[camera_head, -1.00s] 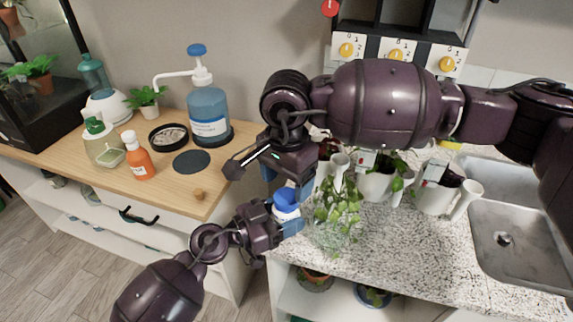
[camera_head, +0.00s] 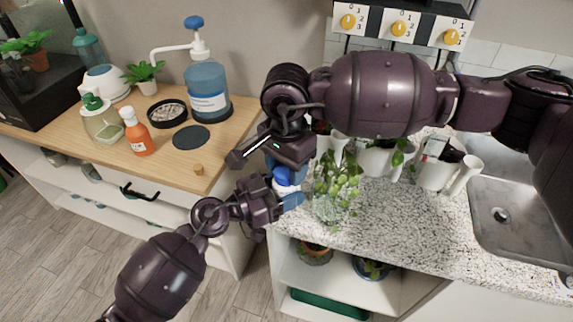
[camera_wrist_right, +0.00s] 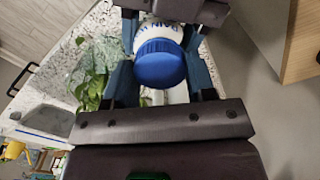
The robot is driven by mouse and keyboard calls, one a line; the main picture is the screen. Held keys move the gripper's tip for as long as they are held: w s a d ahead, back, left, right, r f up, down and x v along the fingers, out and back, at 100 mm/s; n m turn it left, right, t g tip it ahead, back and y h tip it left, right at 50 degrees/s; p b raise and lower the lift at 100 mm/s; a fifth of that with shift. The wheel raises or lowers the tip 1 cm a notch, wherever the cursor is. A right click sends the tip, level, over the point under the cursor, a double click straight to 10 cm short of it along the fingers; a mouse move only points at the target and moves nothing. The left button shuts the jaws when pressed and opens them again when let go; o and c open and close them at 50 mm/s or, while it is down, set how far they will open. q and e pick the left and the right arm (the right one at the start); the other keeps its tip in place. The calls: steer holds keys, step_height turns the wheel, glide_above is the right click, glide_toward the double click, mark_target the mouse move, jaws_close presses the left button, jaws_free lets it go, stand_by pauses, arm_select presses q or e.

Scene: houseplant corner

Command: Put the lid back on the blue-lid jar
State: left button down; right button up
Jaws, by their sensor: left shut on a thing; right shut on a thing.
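The white jar (camera_head: 286,189) is in my left gripper (camera_head: 284,194), in front of the counter's left end. My left gripper is shut on the jar's body from the lower left. My right gripper (camera_head: 287,170) is just above, pointing down, and shut on the blue lid (camera_head: 282,175). In the right wrist view the blue lid (camera_wrist_right: 160,65) sits between the two fingers of my right gripper (camera_wrist_right: 161,88), with the white jar (camera_wrist_right: 155,30) and its dark lettering directly behind it. The lid looks lined up with the jar; I cannot tell whether it is fully seated.
A leafy plant in a glass vessel (camera_head: 333,195) stands close right of the jar. White pots (camera_head: 376,160) stand behind it and a sink (camera_head: 510,215) lies right. The wooden cabinet top (camera_head: 100,165) at left holds a pump bottle (camera_head: 207,90) and an orange bottle (camera_head: 137,135).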

steer(key=o, duration=1.1)
steer(key=shift+c, duration=0.2)
steer(key=shift+r, duration=0.1)
step_height(320, 180, up, 12)
arm_select(q)
steer(key=shift+c, duration=1)
jaws_free()
